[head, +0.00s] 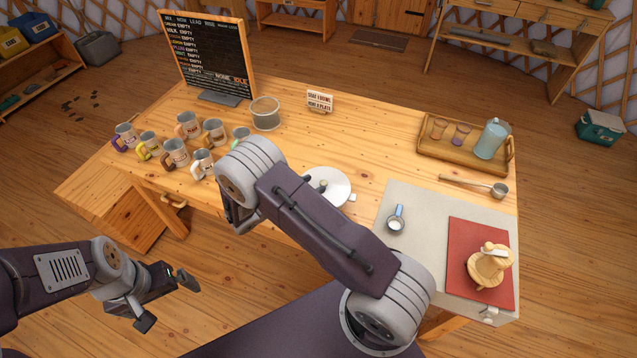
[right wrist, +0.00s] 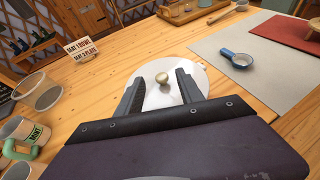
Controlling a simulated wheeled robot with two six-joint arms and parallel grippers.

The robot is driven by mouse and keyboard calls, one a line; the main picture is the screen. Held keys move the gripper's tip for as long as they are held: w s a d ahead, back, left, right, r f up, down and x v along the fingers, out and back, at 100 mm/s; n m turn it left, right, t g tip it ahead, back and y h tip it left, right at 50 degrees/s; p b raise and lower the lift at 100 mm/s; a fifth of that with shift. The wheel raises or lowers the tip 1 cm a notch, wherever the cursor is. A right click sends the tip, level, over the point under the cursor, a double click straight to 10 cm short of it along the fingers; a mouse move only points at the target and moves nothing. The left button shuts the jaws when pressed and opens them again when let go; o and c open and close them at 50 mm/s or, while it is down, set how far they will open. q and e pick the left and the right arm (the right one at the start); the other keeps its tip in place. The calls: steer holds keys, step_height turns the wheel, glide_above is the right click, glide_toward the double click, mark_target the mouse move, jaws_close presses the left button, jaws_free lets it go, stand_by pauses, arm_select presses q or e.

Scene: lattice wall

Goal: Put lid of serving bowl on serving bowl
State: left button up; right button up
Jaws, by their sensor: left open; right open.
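A round white lid with a pale knob (head: 338,184) is at the table's front middle, partly hidden by my right arm. It also shows in the right wrist view (right wrist: 185,68), with a small tab at its right edge. I cannot tell whether the serving bowl is under it; no separate serving bowl can be made out. My right gripper (right wrist: 161,82) is open, its fingers to either side of the knob in the picture; contact is not clear. In the head view my arm hides it. My left gripper (head: 168,302) is open and empty, over the floor in front of the table.
Several mugs (head: 175,153) and a grey container (head: 265,113) stand left. A blue-handled scoop (head: 396,219) lies on the grey mat (head: 420,200), right of the lid. A tray (head: 430,152) is at the back right.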

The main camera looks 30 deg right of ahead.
steer(key=v, duration=0.8)
steer(key=s+r+m+g+y, duration=0.3)
steer(key=s+m+y, duration=1)
steer(key=m, duration=0.9)
steer(key=shift+s+d+r+b, duration=0.2)
steer(key=shift+s+b, duration=0.15)
steer(key=shift+s, duration=0.55)
